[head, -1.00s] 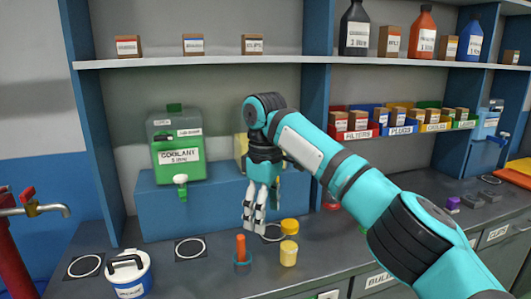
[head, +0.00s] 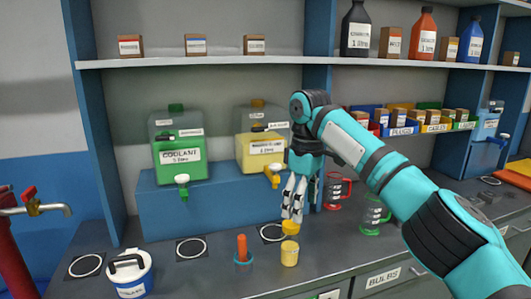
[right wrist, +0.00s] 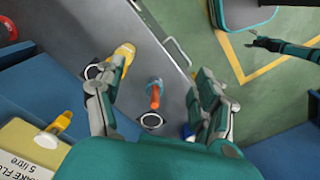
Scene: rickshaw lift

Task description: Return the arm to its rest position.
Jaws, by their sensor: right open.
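My right gripper (head: 292,213) comes in from the right in the head view, pointing down over the counter in front of the yellow jug. Its fingers are apart with nothing between them; the right wrist view also shows both fingers (right wrist: 160,105) spread.
A green coolant jug (head: 177,155) and a yellow jug (head: 262,149) stand on a blue step (head: 158,205).

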